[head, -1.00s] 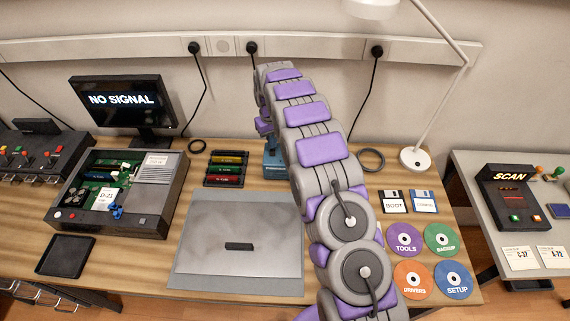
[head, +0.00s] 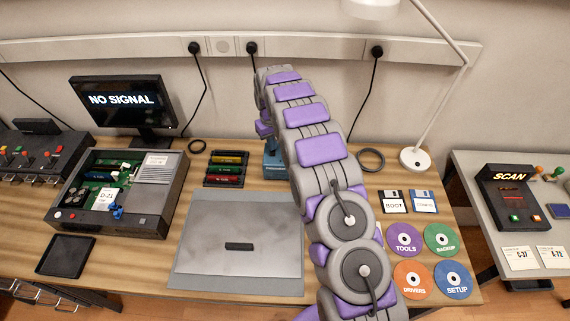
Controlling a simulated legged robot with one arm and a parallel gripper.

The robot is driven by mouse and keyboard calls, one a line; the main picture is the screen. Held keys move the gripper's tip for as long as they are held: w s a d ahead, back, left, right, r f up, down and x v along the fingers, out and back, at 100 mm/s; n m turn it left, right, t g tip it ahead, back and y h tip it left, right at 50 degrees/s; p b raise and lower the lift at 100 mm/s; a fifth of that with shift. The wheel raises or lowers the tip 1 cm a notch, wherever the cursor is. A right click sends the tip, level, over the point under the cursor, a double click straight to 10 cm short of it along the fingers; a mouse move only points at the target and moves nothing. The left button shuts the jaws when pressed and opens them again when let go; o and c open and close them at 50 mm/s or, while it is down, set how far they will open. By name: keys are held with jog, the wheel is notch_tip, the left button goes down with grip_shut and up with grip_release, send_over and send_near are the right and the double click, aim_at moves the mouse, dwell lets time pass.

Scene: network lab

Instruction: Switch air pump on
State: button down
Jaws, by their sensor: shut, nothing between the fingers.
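A small blue box-shaped device (head: 272,166), likely the air pump, stands at the back middle of the wooden table, largely hidden behind my arm. Its switch cannot be made out. My grey and purple arm rises from the bottom right, arches over the table and bends down at its far end. My gripper (head: 266,132) shows only in part there, just above the top of the blue device. It is shut and empty. Whether it touches the device cannot be told.
Left of the device lies a rack of coloured modules (head: 226,169); in front is a grey panel (head: 215,225). An open computer case (head: 150,215) and a monitor (head: 122,102) stand left. A lamp (head: 415,158), floppies and discs lie right.

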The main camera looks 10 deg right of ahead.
jog(key=shift+f, duration=0.3)
jog(key=shift+r, duration=0.1)
jog(key=shift+r+p, duration=1.5)
jog(key=shift+r, duration=1.9)
